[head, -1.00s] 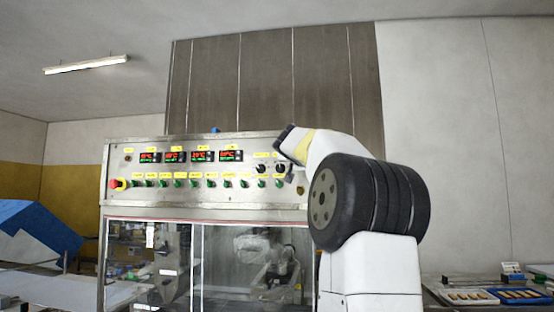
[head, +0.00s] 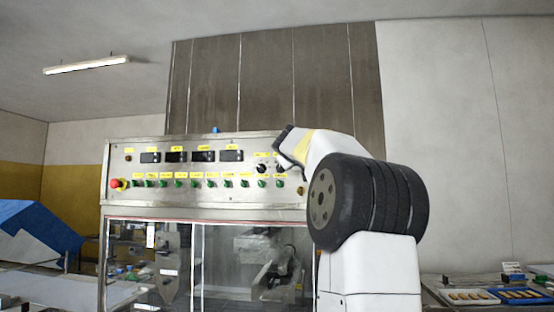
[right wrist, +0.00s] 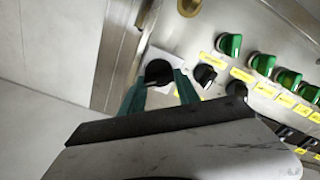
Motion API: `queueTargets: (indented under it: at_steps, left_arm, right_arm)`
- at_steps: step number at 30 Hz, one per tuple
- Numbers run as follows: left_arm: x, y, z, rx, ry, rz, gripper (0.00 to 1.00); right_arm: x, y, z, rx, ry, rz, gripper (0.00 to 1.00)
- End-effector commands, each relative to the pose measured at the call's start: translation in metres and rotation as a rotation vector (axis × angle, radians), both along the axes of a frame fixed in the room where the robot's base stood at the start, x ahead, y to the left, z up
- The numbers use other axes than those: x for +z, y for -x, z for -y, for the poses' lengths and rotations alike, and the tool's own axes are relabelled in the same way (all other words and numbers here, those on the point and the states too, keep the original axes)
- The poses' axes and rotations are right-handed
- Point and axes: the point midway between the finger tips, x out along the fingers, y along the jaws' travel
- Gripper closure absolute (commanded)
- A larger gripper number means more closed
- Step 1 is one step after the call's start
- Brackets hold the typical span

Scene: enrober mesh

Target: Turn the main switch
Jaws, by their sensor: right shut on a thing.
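The main switch (right wrist: 158,72) is a black rotary knob at the corner of the steel control panel (head: 240,200). In the right wrist view it sits between the two green fingers of my right gripper (right wrist: 160,84), which is shut on it. In the head view my right gripper (head: 286,142) reaches the panel's right end from the right, and its wrist hides part of that end. The exact angle of the knob is hard to read. My left gripper is not in view.
Another black knob (right wrist: 205,75) sits close beside the gripped one. A row of green switches (head: 195,184) runs along the panel, with a red emergency button (head: 117,183) at its left end. Four displays (head: 203,156) are dark. Trays (head: 468,297) stand at the lower right.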

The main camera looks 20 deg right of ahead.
Motion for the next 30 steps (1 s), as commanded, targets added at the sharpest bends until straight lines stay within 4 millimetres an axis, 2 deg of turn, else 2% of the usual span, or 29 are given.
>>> queueTargets:
  at_steps: [18,30]
  left_arm:
    - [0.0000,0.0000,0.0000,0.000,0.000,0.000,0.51]
    - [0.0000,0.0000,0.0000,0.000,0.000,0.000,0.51]
  right_arm:
    - [-0.0029,-0.0012,-0.0013,-0.001,0.494,-0.304,1.00]
    - [-0.0043,-0.0014,-0.0014,-0.001,0.730,-0.448,1.00]
